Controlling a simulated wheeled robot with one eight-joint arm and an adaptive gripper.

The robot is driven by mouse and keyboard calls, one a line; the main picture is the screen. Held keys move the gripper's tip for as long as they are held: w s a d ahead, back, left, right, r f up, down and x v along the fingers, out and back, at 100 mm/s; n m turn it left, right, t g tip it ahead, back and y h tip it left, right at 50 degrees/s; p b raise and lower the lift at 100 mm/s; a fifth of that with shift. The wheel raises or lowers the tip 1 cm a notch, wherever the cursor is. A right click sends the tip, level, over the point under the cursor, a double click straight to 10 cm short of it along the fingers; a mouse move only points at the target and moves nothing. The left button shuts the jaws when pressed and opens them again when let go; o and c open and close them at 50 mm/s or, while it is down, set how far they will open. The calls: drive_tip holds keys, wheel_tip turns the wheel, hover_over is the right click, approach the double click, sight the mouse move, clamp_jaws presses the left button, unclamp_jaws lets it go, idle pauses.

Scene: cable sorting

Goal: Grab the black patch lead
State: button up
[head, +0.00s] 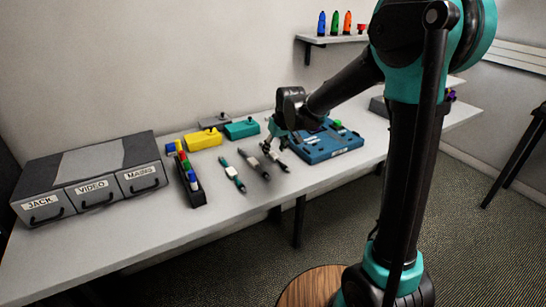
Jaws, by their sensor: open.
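Short leads lie side by side on the white table (215,212). One is teal with dark ends (232,175). To its right is a dark grey or black lead (254,166), which looks like the black patch lead. My gripper (275,156) is open, pointing down just right of this dark lead. Dark and pale parts around its fingertips are too small to separate clearly, so I cannot tell whether another lead lies under it. I see nothing held, and contact with the table or a lead cannot be made out.
A blue panel box (334,152) stands close right of my gripper. Yellow (203,140), teal (242,129) and grey (213,121) boxes sit behind. A narrow black tray (198,197) and a drawer unit labelled JACK, VIDEO, MAINS (104,148) stand left. The front strip is clear.

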drive_tip(key=shift+x, duration=1.05)
clamp_jaws()
